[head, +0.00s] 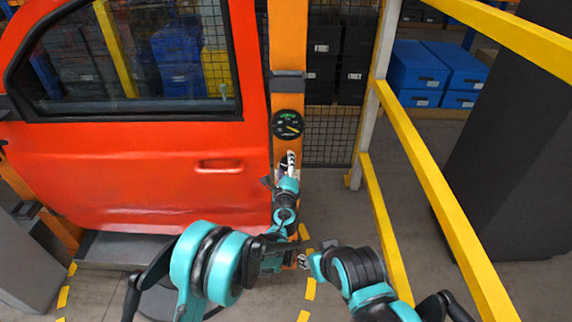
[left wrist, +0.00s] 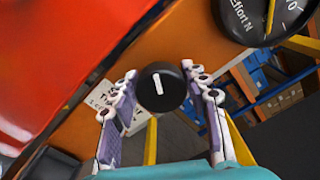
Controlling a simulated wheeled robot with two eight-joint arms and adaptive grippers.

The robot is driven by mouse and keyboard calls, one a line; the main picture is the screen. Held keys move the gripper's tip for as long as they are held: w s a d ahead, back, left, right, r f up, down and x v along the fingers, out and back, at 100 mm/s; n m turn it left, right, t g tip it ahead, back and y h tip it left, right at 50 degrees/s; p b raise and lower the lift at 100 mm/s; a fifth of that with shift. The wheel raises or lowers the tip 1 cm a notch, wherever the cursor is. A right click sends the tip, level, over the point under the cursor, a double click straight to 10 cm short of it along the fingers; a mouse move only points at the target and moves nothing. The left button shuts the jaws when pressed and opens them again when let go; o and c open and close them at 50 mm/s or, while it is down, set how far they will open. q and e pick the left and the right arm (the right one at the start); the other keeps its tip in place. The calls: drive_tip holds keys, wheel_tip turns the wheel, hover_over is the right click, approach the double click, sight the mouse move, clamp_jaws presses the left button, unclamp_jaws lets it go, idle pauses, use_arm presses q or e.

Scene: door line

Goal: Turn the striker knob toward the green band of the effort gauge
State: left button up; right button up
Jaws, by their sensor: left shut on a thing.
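The striker knob (left wrist: 158,86) is round and black with a white mark, on an orange post, in the left wrist view. My left gripper (left wrist: 158,74) is shut on it, one finger on each side. In the head view, my left gripper (head: 291,160) is at the orange post (head: 288,88), just below the effort gauge, and hides the knob. The effort gauge (head: 288,125) is a black dial with a green band at its top and a yellow needle pointing right. In the left wrist view the gauge (left wrist: 250,22) is cut off. My right gripper (head: 303,262) is low; its fingers are too small to judge.
A red car door (head: 140,170) with a window stands left of the post. A white sign (left wrist: 100,98) lies behind the fingers. A yellow railing (head: 425,170) stands at the right. Blue bins (head: 420,68) and wire mesh (head: 325,135) are behind. Grey floor shows between post and railing.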

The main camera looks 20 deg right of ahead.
idle(0.3)
use_arm(q)
drive_tip(key=o, duration=1.2)
drive_tip(key=shift+c, duration=0.2)
drive_tip(key=shift+s, duration=0.1)
drive_tip(key=v, duration=1.2)
